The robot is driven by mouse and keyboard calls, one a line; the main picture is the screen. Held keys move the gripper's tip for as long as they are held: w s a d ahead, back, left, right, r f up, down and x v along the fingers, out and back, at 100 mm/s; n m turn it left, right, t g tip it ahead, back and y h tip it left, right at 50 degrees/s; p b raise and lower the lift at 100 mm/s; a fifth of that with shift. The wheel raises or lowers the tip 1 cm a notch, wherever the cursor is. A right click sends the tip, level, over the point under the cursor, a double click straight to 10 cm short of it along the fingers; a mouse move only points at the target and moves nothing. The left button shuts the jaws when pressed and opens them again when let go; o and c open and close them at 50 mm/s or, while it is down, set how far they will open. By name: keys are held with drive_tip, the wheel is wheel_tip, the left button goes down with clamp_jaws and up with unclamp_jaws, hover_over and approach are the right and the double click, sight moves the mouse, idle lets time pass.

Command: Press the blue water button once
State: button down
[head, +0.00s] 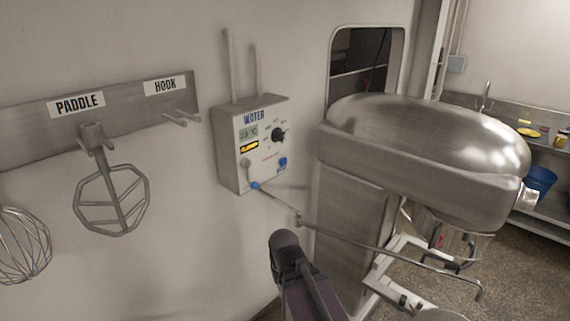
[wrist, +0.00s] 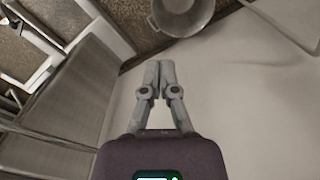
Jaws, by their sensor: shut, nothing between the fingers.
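The grey water box (head: 228,150) is fixed to the wall in the head view, under the label "WATER". A small blue button (head: 282,163) sits low on the right of its front face. The water box and button are not seen in the wrist view. The gripper's fingers cannot be made out in the head view, where part of my arm shows below the box.
A thin metal pipe (head: 345,239) with a blue fitting (head: 254,185) runs from under the box to the right. A large metal mixer (head: 420,150) stands close on the right. A paddle (head: 112,195) and a whisk (head: 25,245) hang left. A round metal vessel (wrist: 183,14) tops the wrist view.

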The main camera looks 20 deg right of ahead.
sight(283, 162)
drive_tip(key=shift+w, duration=0.1)
idle(0.4)
drive_tip(key=w+d+r+m+t+b, duration=0.1)
drive_tip(key=w+d+t, duration=0.3)
drive_tip(key=w, duration=0.6)
drive_tip(key=w+d+r+m+t+h+b, duration=0.1)
drive_tip(key=w+d+r+m+t+b, duration=0.1)
drive_tip(key=w, duration=0.9)
drive_tip(key=w+d+r+m+t+b, duration=0.2)
drive_tip(key=w+d+r+t, duration=0.3)
drive_tip(key=w+t, duration=0.3)
drive_tip(key=shift+w+d+m+t+h, duration=0.15)
drive_tip(key=shift+w+d+m, duration=0.3)
drive_tip(key=shift+w, duration=0.25)
drive_tip(key=shift+w+d+m+t+h, duration=0.15)
drive_tip(key=shift+w+d+m, duration=0.3)
drive_tip(key=shift+w, duration=0.2)
drive_tip(key=w+d+r+m+t+h+b, duration=0.1)
drive_tip(key=w+d+r+m+t+h, duration=0.2)
drive_tip(key=d+r, duration=0.3)
drive_tip(key=shift+w+d+r+m+t, duration=0.3)
drive_tip(key=shift+w+d+r+t, duration=0.1)
drive_tip(key=shift+w+d+t, duration=0.25)
drive_tip(key=w+a, duration=0.4)
drive_tip(key=w, duration=0.3)
drive_tip(key=shift+w+a, duration=0.2)
drive_tip(key=shift+a, duration=0.05)
